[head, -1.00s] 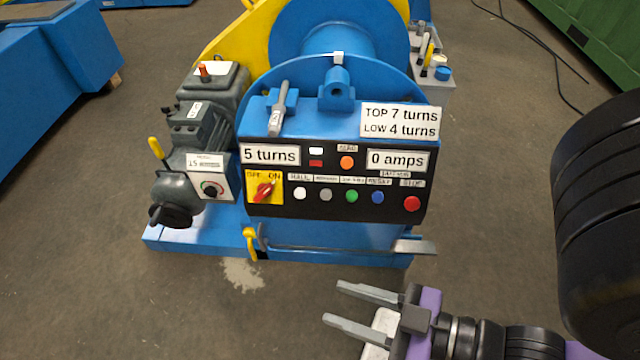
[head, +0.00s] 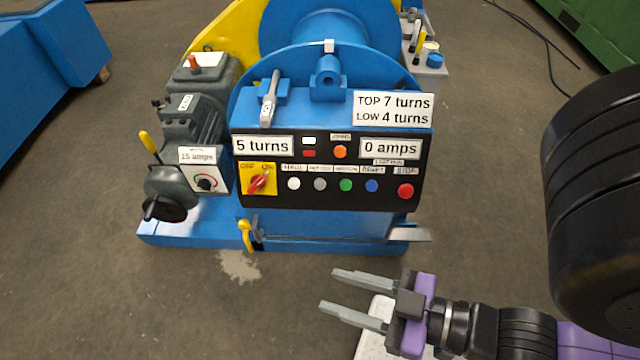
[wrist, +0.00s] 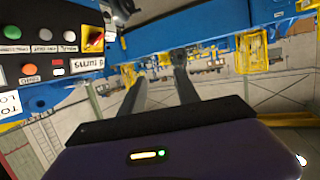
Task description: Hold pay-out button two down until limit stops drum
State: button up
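The blue drum winch (head: 330,90) stands ahead with a black control panel (head: 300,200) on its front. The panel has a white button (head: 293,184), a grey button (head: 320,184), a green button (head: 345,185), a blue button (head: 372,185) and a red button (head: 405,190). The small labels above the middle buttons are too blurred to read surely. Displays read "5 turns" (head: 262,146) and "0 amps" (head: 390,148). My gripper (head: 328,290) is open and empty, below and in front of the panel, apart from it. In the wrist view the panel shows upside down at upper left.
A red rotary switch (head: 258,181) on yellow sits at panel left. A sign (head: 393,109) reads "TOP 7 turns, LOW 4 turns". A metal bar (head: 410,234) juts out at lower right. Floor in front is clear.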

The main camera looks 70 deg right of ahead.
grip_shut()
dwell(1.5)
